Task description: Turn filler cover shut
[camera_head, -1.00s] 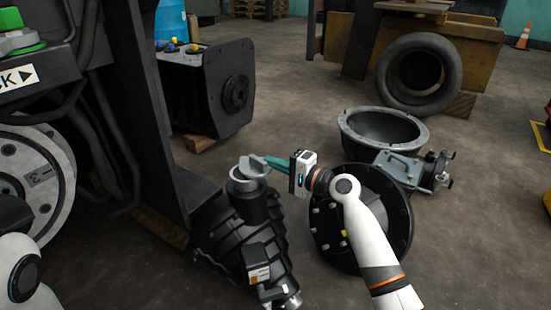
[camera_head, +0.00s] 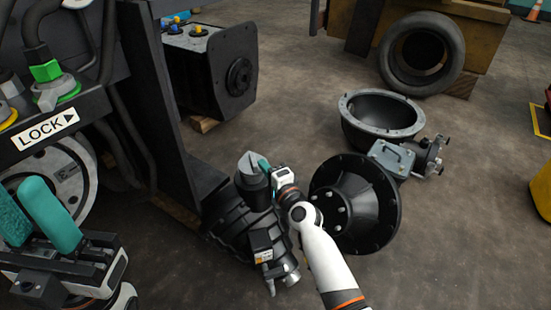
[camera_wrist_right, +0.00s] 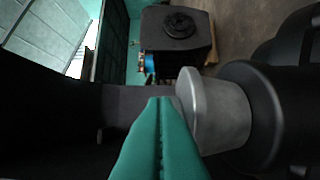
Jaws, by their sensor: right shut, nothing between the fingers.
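The grey filler cover (camera_head: 250,164), a round cap with a raised ridge, sits on a black neck (camera_head: 252,190) on the ribbed black housing. In the right wrist view its grey side (camera_wrist_right: 215,112) is at the right of the fingertips. My right gripper (camera_head: 264,163) is shut and empty, its teal fingers (camera_wrist_right: 160,103) together beside the cover's right side in the head view. Whether they touch it, I cannot tell. My left gripper (camera_head: 22,190) is at the lower left, its teal fingers apart and empty, well away from the cover.
A plate marked LOCK (camera_head: 46,129) and a green-collared fitting (camera_head: 50,85) are above my left gripper. A black flanged cone (camera_head: 358,205) lies close right of my right gripper, with a grey bowl-shaped housing (camera_head: 382,115) behind. A dark upright frame (camera_head: 150,90) stands left of the cover.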

